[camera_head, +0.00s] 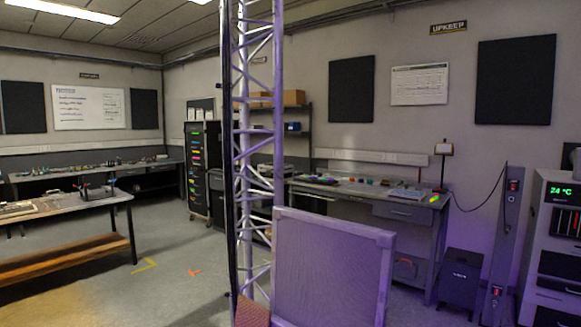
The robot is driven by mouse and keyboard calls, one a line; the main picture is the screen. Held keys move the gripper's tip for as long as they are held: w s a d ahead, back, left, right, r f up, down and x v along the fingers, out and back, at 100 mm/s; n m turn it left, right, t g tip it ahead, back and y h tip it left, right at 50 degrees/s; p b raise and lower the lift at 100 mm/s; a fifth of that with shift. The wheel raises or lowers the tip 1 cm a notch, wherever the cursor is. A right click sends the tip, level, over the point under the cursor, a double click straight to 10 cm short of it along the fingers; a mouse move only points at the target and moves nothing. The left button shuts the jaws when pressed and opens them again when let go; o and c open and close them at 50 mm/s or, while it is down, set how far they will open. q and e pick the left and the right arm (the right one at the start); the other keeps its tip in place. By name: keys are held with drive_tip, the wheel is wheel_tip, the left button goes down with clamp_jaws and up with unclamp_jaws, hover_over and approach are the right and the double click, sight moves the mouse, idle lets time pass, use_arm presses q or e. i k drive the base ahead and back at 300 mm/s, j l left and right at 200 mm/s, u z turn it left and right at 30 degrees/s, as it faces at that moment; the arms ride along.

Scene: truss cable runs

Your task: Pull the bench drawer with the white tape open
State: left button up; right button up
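A grey workbench (430,208) stands against the back wall under the UPKEEP sign. A closed-looking drawer front (400,213) with a pale handle line sits under its top, right of centre. I cannot make out white tape on it at this size. The part of the bench front further left is partly hidden by the grey panel. Another long bench (35,177) runs along the left wall, and no drawer shows clearly there. Neither of my grippers is in view.
A metal truss column (258,140) and a grey framed panel (330,270) stand close in front, partly blocking the workbench. A black box (460,278), a grey post (508,230) and an equipment cabinet (555,240) are at right. Open floor (190,260) lies left of the truss.

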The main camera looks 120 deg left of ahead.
sight(158, 167)
drive_tip(key=u, duration=4.7)
drive_tip(key=i+u, duration=0.2)
drive_tip(key=i, duration=0.35)
drive_tip(key=i+u, duration=0.2)
drive_tip(key=i, duration=0.3)
drive_tip(key=i+l+u, duration=0.2)
drive_tip(key=i, duration=0.35)
drive_tip(key=i+u, duration=0.3)
drive_tip(key=i, duration=1.15)
drive_tip(key=i+z, duration=0.2)
drive_tip(key=i, duration=0.5)
drive_tip(key=i+j+z, duration=0.25)
drive_tip(key=i, duration=0.45)
drive_tip(key=i+l+z, duration=0.15)
drive_tip(key=i+z, duration=0.25)
drive_tip(key=i, duration=0.25)
drive_tip(key=i+z, duration=0.4)
drive_tip(key=i, duration=0.25)
